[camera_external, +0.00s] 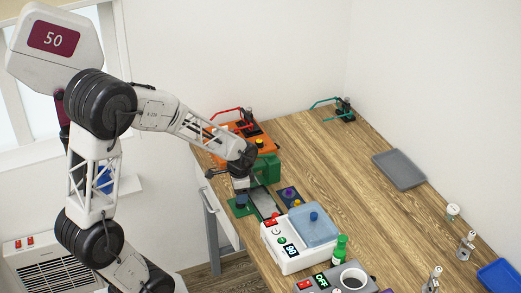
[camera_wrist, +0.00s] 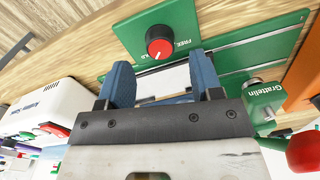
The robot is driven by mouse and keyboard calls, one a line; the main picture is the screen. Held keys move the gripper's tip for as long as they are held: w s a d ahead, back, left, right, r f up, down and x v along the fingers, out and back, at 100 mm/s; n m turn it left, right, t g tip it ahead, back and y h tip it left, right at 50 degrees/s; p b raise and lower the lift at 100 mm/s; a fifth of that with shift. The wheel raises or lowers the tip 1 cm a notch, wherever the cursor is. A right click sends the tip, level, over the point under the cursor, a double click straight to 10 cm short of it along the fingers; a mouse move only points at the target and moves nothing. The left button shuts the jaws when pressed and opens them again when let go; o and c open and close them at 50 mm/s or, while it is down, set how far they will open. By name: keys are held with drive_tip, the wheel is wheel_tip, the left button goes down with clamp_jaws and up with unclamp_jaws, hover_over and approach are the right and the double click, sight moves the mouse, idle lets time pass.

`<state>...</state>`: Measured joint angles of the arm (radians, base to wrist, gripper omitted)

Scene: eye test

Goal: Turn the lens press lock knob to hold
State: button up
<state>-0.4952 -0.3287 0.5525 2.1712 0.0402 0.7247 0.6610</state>
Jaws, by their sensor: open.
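The lock knob (camera_wrist: 159,42) is round, with a red top and a black skirt, on a green plate (camera_wrist: 128,32) in the wrist view. White lettering beside it reads FREE on the right; the lettering on the left is partly hidden. The green lens press (camera_external: 266,168) stands on the wooden table in the external view, partly hidden by my arm. My gripper (camera_wrist: 160,68) is open, its two blue fingers apart and empty, just short of the knob in the picture. In the external view, my gripper (camera_external: 241,186) is over the press's near end.
A white machine with a blue lid (camera_external: 313,226) stands to the right of the press, with a green bottle (camera_external: 340,249) beside it. An orange device (camera_external: 232,138) is behind. A small purple-knobbed box (camera_external: 289,195) is close by. A grey tray (camera_external: 399,169) lies farther right, with bare table around it.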

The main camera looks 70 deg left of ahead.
drive_tip(key=shift+f, duration=2.05)
